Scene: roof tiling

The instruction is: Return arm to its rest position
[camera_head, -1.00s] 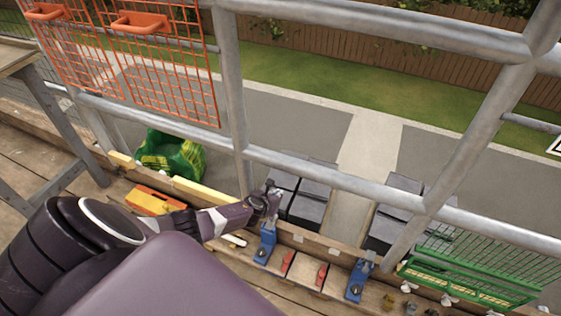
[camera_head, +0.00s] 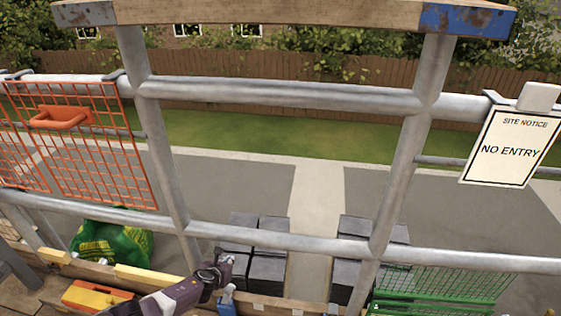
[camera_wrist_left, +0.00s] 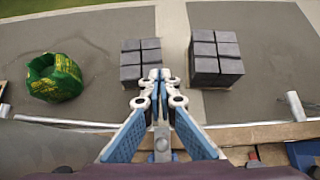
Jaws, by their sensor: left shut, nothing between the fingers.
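My left gripper (camera_head: 218,270) is low in the head view, with its arm coming in from the lower left. It is near the plank edge, in front of the left stack of dark tiles. In the left wrist view the fingers of my left gripper (camera_wrist_left: 160,78) are together at the tips with nothing between them. My right gripper is not in view.
Metal scaffold rails (camera_head: 290,95) cross in front. An orange mesh rack (camera_head: 100,150) hangs at left, a green basket (camera_head: 435,290) at lower right. Tile stacks (camera_wrist_left: 216,55) and a green bag (camera_wrist_left: 55,77) lie beyond the platform. A no-entry sign (camera_head: 510,148) hangs at right.

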